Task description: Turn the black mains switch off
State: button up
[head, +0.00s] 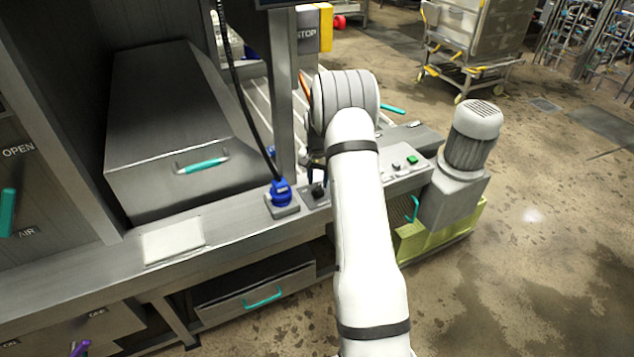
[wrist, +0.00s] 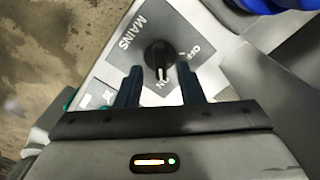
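The black mains switch (wrist: 160,54) is a round rotary knob on a grey plate marked MAINS, OFF and ON. Its pale pointer line faces the ON mark, toward my gripper; the OFF mark lies to its right. My gripper (wrist: 160,71) is open in the wrist view, with one dark finger on each side of the knob's near edge. The gap between the fingers holds nothing visible, and I cannot tell whether either finger touches the knob. In the head view the black switch (head: 318,190) shows just left of my white arm, which hides most of my gripper.
A blue plug (head: 281,192) with a black cable stands left of the switch, beside a steel post (head: 285,100). A panel with a green button (head: 412,160) and a grey motor (head: 470,140) are to the right. A steel box (head: 180,130) with a teal handle stands at left.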

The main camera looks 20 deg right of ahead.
jog(key=shift+f, duration=1.1)
grip_shut()
